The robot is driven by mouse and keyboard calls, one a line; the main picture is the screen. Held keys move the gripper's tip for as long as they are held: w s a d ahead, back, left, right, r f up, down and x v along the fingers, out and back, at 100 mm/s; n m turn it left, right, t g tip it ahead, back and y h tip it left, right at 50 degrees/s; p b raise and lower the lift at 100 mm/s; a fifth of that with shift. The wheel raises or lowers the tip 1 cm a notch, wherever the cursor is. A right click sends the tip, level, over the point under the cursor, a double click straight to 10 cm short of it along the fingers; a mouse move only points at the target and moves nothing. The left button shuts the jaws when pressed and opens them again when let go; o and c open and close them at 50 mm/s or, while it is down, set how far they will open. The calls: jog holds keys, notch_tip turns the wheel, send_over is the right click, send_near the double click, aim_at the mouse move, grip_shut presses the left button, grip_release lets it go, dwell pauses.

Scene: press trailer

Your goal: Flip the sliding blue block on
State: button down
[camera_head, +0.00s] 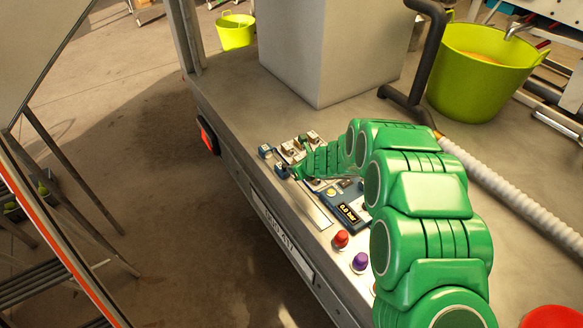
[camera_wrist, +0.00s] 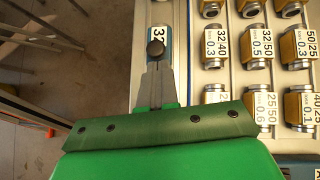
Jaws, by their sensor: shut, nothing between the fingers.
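Small blue blocks sit on the control panel at the trailer's edge in the head view: one (camera_head: 265,151) at the far end and another (camera_head: 281,170) nearer, just left of my gripper (camera_head: 297,172). I cannot tell for certain which one slides. A dark round knob (camera_wrist: 155,47) stands at my fingertips, and contact is unclear. My fingers are closed together and empty. My arm hides part of the panel in the head view.
Several metal fittings with numbered labels (camera_wrist: 262,42) stand in rows right of my fingers. A grey box (camera_head: 325,60) stands behind. Open floor lies left.

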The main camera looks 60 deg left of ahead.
jog(key=d+f+v, duration=0.1)
jog(key=v, duration=1.1)
jog(key=shift+d, duration=0.15)
jog(key=shift+w+r, duration=0.1)
jog(key=shift+r, duration=0.05)
dwell(0.4)
